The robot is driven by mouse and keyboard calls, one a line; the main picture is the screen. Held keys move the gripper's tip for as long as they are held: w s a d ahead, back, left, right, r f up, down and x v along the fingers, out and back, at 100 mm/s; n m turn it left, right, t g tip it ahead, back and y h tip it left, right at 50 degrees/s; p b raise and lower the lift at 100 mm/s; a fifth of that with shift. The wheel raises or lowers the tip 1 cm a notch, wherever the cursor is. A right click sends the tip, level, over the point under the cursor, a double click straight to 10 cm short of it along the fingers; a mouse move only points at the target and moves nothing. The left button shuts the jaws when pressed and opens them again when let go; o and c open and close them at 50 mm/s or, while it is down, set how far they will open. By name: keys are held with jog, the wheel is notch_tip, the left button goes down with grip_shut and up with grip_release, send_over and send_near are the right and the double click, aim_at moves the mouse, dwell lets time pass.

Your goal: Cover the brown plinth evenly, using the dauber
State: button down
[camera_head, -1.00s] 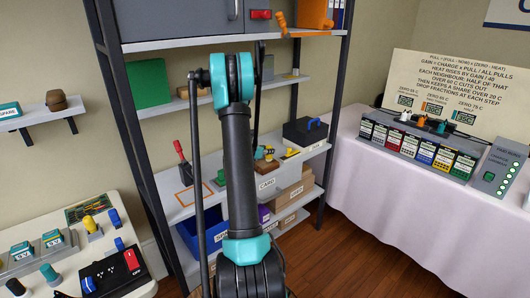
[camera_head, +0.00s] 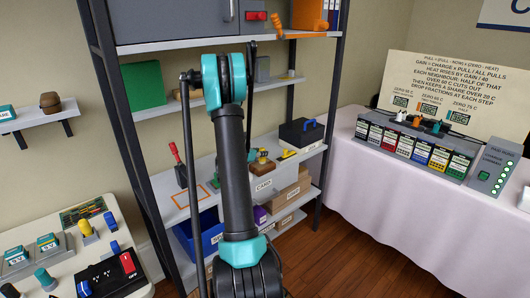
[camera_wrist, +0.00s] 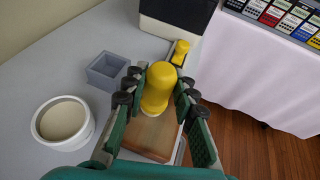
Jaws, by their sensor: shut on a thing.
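In the wrist view my gripper (camera_wrist: 158,90) is shut on the yellow dauber (camera_wrist: 160,78), which stands roughly upright between the fingers. Its pale lower end is just visible over the brown plinth (camera_wrist: 148,137). I cannot tell whether it touches the plinth. The plinth is a wooden block on the grey shelf; its visible top looks plain brown, and part is hidden by the fingers and dauber. In the head view the plinth (camera_head: 264,167) shows small beside my arm, which hides most of the gripper.
In the wrist view a round white dish (camera_wrist: 62,120) with beige contents and a grey open box (camera_wrist: 108,70) stand left of the plinth. Another yellow item (camera_wrist: 180,50) and a dark box (camera_wrist: 176,20) stand behind. The shelf edge drops off to the right.

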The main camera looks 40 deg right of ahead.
jog(key=shift+a, duration=0.25)
jog(key=shift+s+a, duration=0.2)
jog(key=shift+a, duration=1.8)
jog(key=shift+d, duration=0.1)
jog(key=shift+s+d, duration=0.15)
jog(key=shift+d, duration=0.85)
jog(key=shift+s+d, duration=0.1)
jog(key=shift+d, duration=0.85)
jog(key=shift+r, duration=0.1)
jog(key=shift+r, duration=2.95)
